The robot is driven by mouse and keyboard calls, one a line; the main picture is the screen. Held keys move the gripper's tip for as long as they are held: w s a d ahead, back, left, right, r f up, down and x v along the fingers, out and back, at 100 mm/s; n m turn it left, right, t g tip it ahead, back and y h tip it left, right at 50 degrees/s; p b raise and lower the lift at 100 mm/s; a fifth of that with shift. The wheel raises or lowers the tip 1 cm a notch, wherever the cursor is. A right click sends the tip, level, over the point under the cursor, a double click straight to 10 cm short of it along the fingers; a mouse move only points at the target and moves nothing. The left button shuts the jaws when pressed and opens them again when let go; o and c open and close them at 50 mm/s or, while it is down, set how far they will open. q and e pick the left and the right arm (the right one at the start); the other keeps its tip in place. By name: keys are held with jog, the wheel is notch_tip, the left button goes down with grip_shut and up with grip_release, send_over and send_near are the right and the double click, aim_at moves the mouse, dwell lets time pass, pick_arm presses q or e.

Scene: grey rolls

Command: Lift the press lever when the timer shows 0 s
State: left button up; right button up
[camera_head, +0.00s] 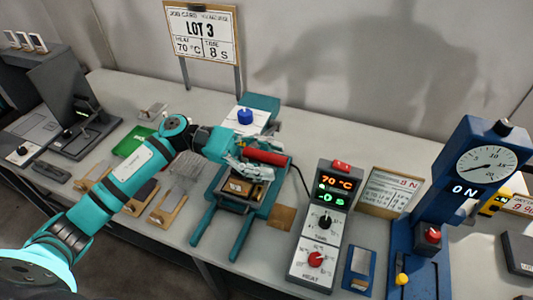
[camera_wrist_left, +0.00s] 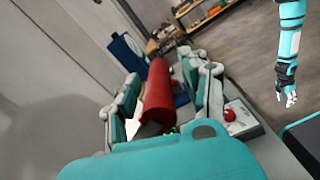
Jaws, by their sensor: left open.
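The teal press (camera_head: 262,104) stands on the bench at the middle, with its red lever handle (camera_head: 265,157) lying roughly level above the press bed. My left gripper (camera_head: 250,158) is at the handle, its fingers open. In the left wrist view, the red handle (camera_wrist_left: 158,92) lies between the two separated fingers (camera_wrist_left: 160,105); contact cannot be told. The timer box (camera_head: 325,225) shows 70 °C in red and what looks like -0 S in green (camera_head: 332,198). My right gripper (camera_wrist_left: 288,98) hangs away from the bench in the left wrist view; its opening is unclear.
A job card (camera_head: 202,35) reads LOT 3, 70 °C, 8 S. A blue gauge stand (camera_head: 455,190) stands at the right. A dark grey device (camera_head: 70,115) and wooden-based holders (camera_head: 175,190) are at the left. Bare bench shows behind the timer box.

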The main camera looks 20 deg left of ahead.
pick_arm(q)
grip_shut()
dwell(0.4)
